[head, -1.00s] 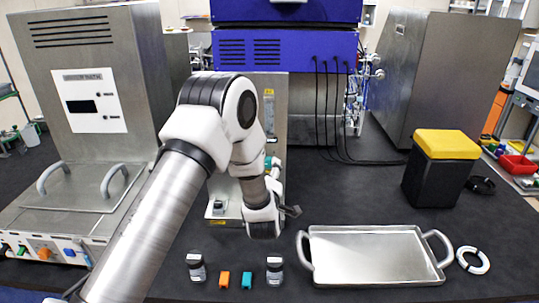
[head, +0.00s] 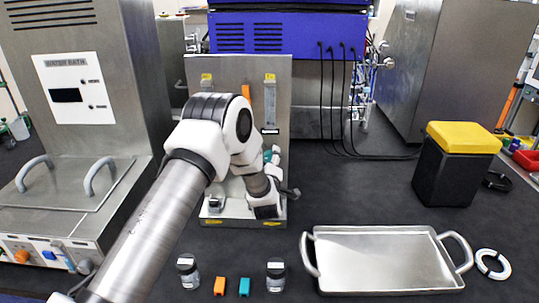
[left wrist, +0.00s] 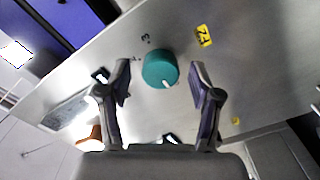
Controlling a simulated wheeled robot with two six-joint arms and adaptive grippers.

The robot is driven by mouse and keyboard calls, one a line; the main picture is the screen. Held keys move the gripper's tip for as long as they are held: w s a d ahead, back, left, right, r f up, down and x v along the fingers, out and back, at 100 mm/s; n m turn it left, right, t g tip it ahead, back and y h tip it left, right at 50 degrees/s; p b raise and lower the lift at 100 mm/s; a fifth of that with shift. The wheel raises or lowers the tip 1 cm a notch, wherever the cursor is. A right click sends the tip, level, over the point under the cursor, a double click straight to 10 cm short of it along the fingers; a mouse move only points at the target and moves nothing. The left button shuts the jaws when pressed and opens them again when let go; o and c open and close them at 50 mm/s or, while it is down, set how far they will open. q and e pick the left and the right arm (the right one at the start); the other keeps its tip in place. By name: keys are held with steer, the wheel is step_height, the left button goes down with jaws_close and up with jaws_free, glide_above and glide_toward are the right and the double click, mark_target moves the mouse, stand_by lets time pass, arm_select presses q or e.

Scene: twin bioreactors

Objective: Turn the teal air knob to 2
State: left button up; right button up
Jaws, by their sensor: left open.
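The teal air knob (left wrist: 161,69) sits on a metal panel in the left wrist view. It is round, with a white pointer mark toward the lower right of the picture. Digits 2 and 3 are printed on the panel to its upper left. My left gripper (left wrist: 160,80) is open, with one finger to each side of the knob; I cannot tell how far the tips are from the panel. In the head view my left gripper (head: 276,199) is low in front of the upright panel (head: 222,75), and my arm hides much of the panel.
A metal tray (head: 312,236) with handles lies at the front right. Two small jars (head: 188,271) (head: 276,274) and orange (head: 219,286) and teal (head: 244,286) pieces lie at the front. A water bath (head: 62,205) stands left. A black bin with a yellow lid (head: 462,137) stands right.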

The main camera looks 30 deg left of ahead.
arm_select(q)
steer(key=shift+w+a+f, duration=0.1)
steer(key=shift+w+a, duration=0.1)
steer(key=shift+w, duration=0.15)
steer(key=c, duration=1.1)
steer(key=shift+c, duration=0.2)
